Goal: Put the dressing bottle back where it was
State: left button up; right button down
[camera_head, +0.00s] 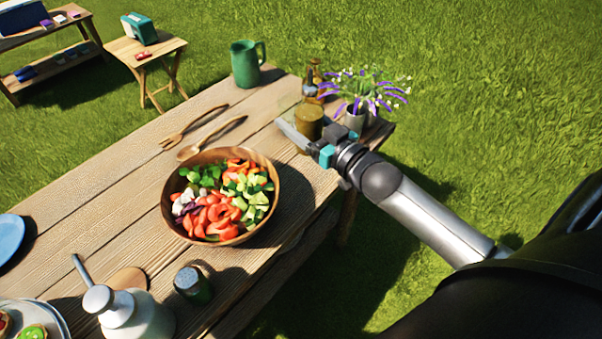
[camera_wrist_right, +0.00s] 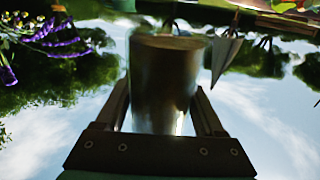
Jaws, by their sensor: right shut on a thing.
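My right gripper (camera_head: 311,139) is at the far right end of the wooden table, shut on the dressing bottle (camera_head: 309,121), which holds amber-brown liquid. The bottle looks upright; whether its base touches the table cannot be told. In the right wrist view the bottle (camera_wrist_right: 163,80) stands between the two fingers, dark and shaded. The gripper hides part of its lower side. My left gripper is in neither view.
A brown bottle (camera_head: 314,73) and a pot of purple flowers (camera_head: 355,118) stand close to the dressing bottle. A green mug (camera_head: 245,64) is at the far edge. A salad bowl (camera_head: 172,213) sits nearer. Wooden servers (camera_head: 188,127) lie between mug and bowl.

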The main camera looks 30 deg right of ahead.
notch_tip(320, 180, down, 14)
jog(key=b, duration=0.4)
jog(key=shift+r, duration=0.2)
jog(key=shift+f+b, duration=0.1)
jog(key=shift+b, duration=0.2)
jog(key=shift+c, duration=2.2)
grip_release()
jog(key=shift+f, duration=0.2)
jog(key=o, duration=0.4)
jog(key=shift+o, duration=0.2)
jog(key=shift+r, duration=0.1)
jog(key=shift+r, duration=0.15)
jog(key=s+d+p, duration=0.2)
jog(key=s, duration=0.9)
jog(key=shift+s+d, duration=0.15)
jog(key=shift+s, duration=0.25)
